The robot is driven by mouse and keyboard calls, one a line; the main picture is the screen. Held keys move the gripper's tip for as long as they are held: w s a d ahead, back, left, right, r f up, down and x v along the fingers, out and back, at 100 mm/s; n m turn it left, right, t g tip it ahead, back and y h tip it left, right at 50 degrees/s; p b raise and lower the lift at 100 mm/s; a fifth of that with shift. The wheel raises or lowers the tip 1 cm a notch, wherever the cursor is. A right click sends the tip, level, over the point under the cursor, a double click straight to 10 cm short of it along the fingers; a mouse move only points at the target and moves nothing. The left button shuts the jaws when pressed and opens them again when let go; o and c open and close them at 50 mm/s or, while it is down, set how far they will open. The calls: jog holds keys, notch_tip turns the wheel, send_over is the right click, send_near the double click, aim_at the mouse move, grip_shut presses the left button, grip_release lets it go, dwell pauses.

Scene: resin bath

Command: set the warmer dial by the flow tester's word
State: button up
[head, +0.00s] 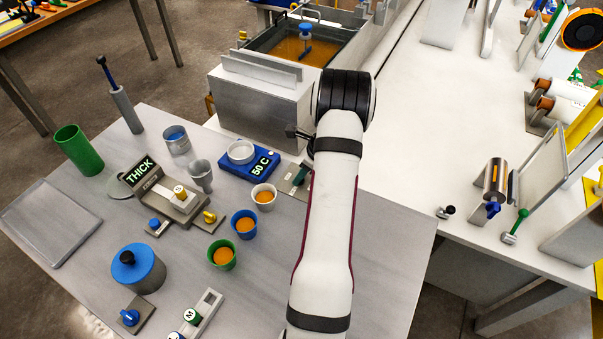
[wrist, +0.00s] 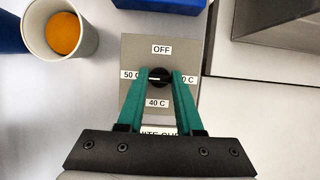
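The flow tester (head: 160,190) stands left of centre in the head view, and its display (head: 140,171) reads THICK. The warmer dial (wrist: 158,76) is a black knob with a white mark on a grey plate (wrist: 132,48). The plate reads OFF at top, 50 C at left and 40 C at bottom; the right label is partly hidden. The white mark lies towards 50 C. My gripper (wrist: 159,72) has its teal fingers closed on both sides of the knob. A blue unit (head: 262,166) with a white ring on top displays 50 C.
White (head: 264,196), blue (head: 244,224) and green (head: 222,254) cups of orange liquid stand left of my arm. A grey bath (head: 300,45) of orange liquid is behind. A green cylinder (head: 78,150) and blue-lidded pot (head: 138,268) are at left.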

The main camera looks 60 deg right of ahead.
grip_shut()
jog(key=shift+n, duration=0.3)
jog(key=n+y, duration=0.1)
jog(key=n, duration=0.2)
jog(key=shift+d, duration=0.15)
jog(key=n+y, duration=0.1)
jog(key=n, duration=0.1)
jog(key=n+g, duration=0.1)
jog(key=n, duration=0.1)
jog(key=shift+d+n+y, duration=0.1)
jog(key=shift+n+y, duration=0.2)
jog(key=shift+y, duration=0.1)
jog(key=n, duration=0.2)
jog(key=n+g+y, duration=0.1)
jog(key=n, duration=0.1)
jog(key=shift+w+n+g, duration=0.15)
jog(key=shift+n+g, duration=0.15)
jog(key=n+g, duration=0.1)
jog(key=n, duration=0.3)
jog(key=shift+w+d+n+g+y, duration=0.1)
jog(key=shift+n+g+y, duration=0.2)
jog(key=shift+n+g, duration=0.1)
